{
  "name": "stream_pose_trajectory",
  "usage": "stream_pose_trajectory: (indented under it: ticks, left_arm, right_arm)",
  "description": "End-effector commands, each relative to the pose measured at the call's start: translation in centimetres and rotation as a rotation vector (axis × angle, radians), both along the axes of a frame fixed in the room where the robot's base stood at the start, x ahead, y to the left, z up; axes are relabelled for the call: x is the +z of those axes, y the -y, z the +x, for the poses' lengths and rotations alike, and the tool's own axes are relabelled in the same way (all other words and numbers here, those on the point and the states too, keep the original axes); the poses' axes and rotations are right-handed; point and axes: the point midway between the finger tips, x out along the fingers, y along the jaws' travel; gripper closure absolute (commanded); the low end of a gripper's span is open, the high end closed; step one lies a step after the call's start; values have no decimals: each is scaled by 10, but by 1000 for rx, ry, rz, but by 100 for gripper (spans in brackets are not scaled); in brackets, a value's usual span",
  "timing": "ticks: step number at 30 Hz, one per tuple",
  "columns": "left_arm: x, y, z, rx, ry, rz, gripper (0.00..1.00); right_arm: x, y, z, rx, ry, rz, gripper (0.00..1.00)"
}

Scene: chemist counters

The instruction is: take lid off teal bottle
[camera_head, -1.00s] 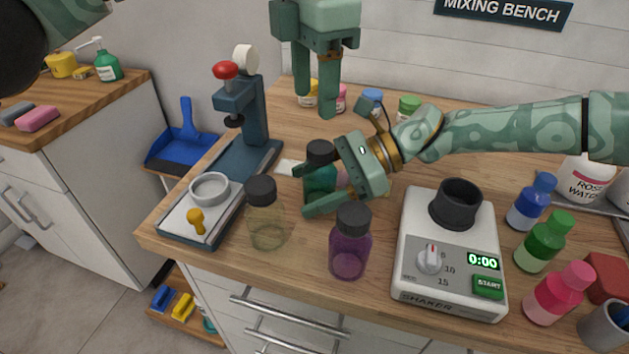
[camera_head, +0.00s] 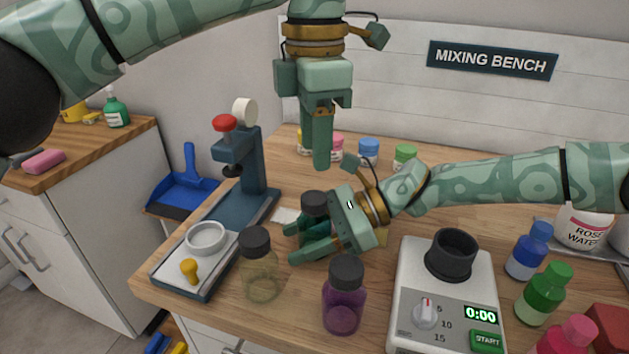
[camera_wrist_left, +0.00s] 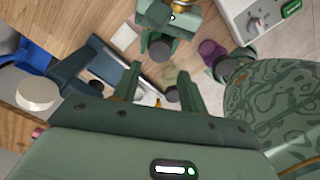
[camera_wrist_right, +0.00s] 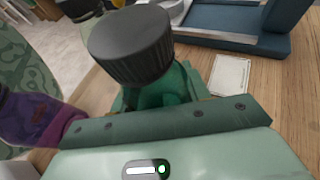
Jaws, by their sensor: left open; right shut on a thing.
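The teal bottle (camera_head: 311,240) stands upright on the counter with its black lid (camera_head: 313,202) on. My right gripper (camera_head: 293,243) is shut around the bottle's body from the right, hiding much of it. In the right wrist view the ribbed black lid (camera_wrist_right: 132,45) sits above the teal glass (camera_wrist_right: 165,88) between the fingers. My left gripper (camera_head: 320,150) points down above and behind the bottle, open and empty, its fingers apart from the lid. The left wrist view shows the lid (camera_wrist_left: 160,47) just beyond its open fingers (camera_wrist_left: 160,88).
A clear yellowish bottle (camera_head: 260,279) and a purple bottle (camera_head: 343,307) stand in front. A shaker (camera_head: 405,320) is at right, with coloured bottles beyond. A blue press (camera_head: 233,200) is at left. Small capped jars (camera_head: 368,152) line the back. A white card (camera_head: 285,215) lies beside the bottle.

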Motion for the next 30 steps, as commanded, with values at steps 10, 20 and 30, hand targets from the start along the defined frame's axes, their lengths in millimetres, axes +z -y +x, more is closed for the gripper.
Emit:
stream_pose_trajectory:
  ticks: [10, 20, 30]
  left_arm:
    - [1, -1, 1, -769, 3, 0, 58]
    - [-20, -1, 0, -994, -3, -2, 58]
    - [-72, -1, 0, -989, 0, -2, 58]
  right_arm:
    - [0, 0, 0, 0, -1, 0, 100]
    - [0, 0, 0, 0, -1, 0, 100]
    - [0, 0, 0, 0, 0, 0, 100]
